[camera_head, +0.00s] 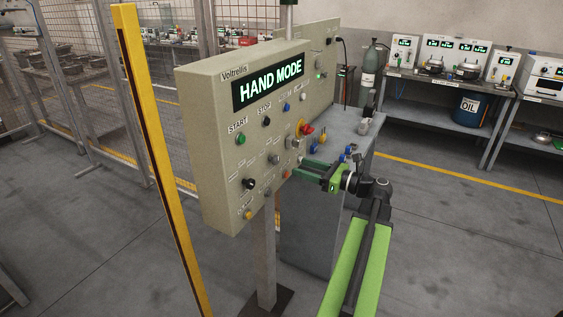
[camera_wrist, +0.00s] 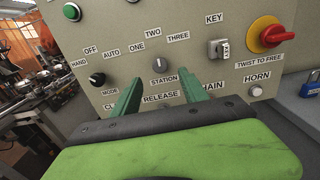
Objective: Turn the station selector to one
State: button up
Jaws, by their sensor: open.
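The station selector (camera_wrist: 158,66) is a small grey knob on the beige control panel (camera_head: 218,130), with the labels ONE, TWO and THREE above it and STATION below. In the head view the selector (camera_head: 274,158) shows left of my gripper. My gripper (camera_wrist: 160,88) has two green fingers, open and apart, just below the selector in the wrist view. The fingers point at the panel and nothing is between them. I cannot tell which number the knob points to. The panel's display (camera_head: 268,82) reads HAND MODE.
A black mode knob (camera_wrist: 97,79) sits left of the selector. A key switch (camera_wrist: 217,48) and a red stop knob on yellow (camera_wrist: 268,34) are to the right. The horn button (camera_wrist: 255,91) is below them. A yellow post (camera_head: 150,130) stands left of the panel.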

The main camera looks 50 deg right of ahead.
aim_at(278, 160)
jog(key=x, duration=0.8)
jog(key=shift+w, duration=0.2)
jog(key=shift+c, duration=0.2)
grip_shut()
